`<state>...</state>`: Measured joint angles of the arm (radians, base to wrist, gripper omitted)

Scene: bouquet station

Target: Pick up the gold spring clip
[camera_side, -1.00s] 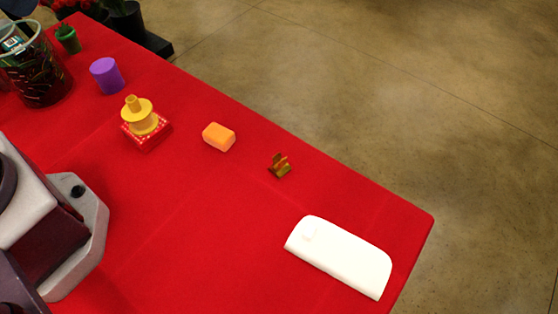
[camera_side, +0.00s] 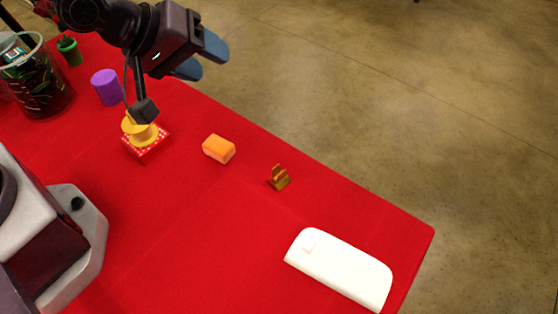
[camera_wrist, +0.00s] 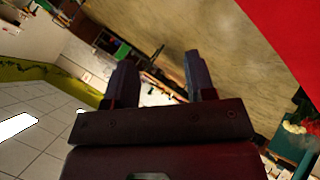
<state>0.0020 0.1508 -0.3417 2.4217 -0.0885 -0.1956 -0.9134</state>
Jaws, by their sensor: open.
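The small gold spring clip (camera_side: 279,178) lies on the red table near its far edge in the side view, between the orange block and the white board. My gripper (camera_side: 202,58) is in the air at the upper left of the side view, well above the table and far from the clip. Its blue-grey fingers are apart with nothing between them. The wrist view also shows the open, empty gripper (camera_wrist: 158,78), facing the floor and room. The clip does not show in the wrist view.
An orange block (camera_side: 219,148), a yellow spool on a red checked box (camera_side: 150,150), a purple cylinder (camera_side: 107,87) and a wire basket (camera_side: 42,88) stand left of the clip. A white board (camera_side: 340,268) lies to its right. The red table (camera_side: 215,235) is clear in front.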

